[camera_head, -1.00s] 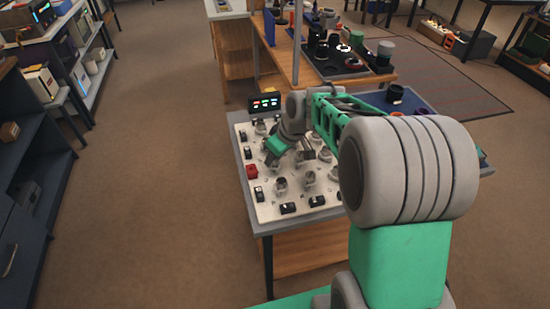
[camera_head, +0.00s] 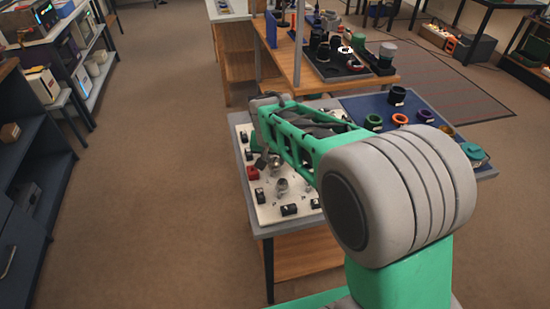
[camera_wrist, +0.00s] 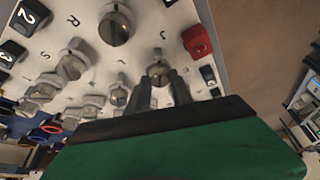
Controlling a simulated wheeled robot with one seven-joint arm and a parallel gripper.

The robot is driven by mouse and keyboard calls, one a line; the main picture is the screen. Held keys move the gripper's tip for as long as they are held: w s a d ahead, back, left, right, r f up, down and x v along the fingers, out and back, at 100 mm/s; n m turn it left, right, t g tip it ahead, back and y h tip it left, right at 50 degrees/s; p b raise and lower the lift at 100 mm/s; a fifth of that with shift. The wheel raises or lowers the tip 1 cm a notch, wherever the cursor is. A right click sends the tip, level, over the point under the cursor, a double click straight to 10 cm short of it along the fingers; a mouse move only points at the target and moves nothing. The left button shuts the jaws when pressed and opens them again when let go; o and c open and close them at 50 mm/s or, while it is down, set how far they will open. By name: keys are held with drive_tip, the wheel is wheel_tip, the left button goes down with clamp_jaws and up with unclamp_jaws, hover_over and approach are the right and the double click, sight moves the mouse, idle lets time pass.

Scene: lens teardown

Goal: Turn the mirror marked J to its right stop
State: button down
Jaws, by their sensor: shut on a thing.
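The mirror marked J (camera_wrist: 157,67) is a small round silver piece on a mount in the light panel (camera_wrist: 232,15), and it shows in the wrist view. A letter that looks like J is printed above it there. My gripper (camera_wrist: 160,79) has its two dark fingers shut on this mirror, one on each side. How far the mirror is turned cannot be told.
Several similar mirrors stand close by, among them a larger one (camera_wrist: 116,26) and one below left (camera_wrist: 119,94). A red block (camera_wrist: 197,42) and a black switch (camera_wrist: 208,74) are on the right. A blue tray (camera_head: 352,106) with colored rings lies beside the panel.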

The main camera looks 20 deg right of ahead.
drive_tip(key=shift+a+m+h, duration=0.1)
drive_tip(key=shift+m+h, duration=0.2)
drive_tip(key=shift+m, duration=0.7)
drive_tip(key=c, duration=1.1)
unclamp_jaws()
drive_tip(key=shift+g, duration=0.3)
drive_tip(key=v, duration=0.7)
drive_tip(key=shift+s+a+r, duration=0.1)
drive_tip(key=shift+s+r, duration=0.05)
drive_tip(key=shift+r, duration=0.2)
